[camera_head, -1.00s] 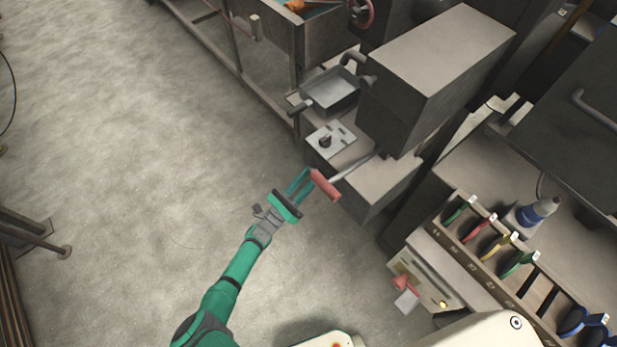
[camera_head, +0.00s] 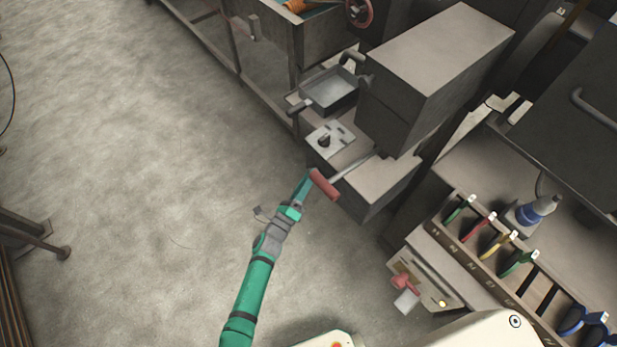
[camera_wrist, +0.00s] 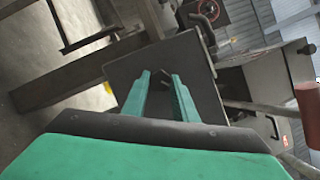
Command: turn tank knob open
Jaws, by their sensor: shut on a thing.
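My gripper (camera_head: 306,178) reaches the front of a low grey box, just left of the red lever handle in the head view. In the wrist view, my gripper (camera_wrist: 160,76) has its two green fingers on either side of a small dark knob (camera_wrist: 162,77) on the box's flat grey face. The fingers are shut on this knob, which is mostly hidden between the tips. In the head view the knob is hidden by the box edge and my gripper. How far it is turned cannot be told.
The red lever handle (camera_head: 324,184) sticks out close beside my fingers; it also shows in the wrist view (camera_wrist: 307,112). A metal tray (camera_head: 331,90) and a plate with a black knob (camera_head: 325,140) are on the box (camera_head: 372,186).

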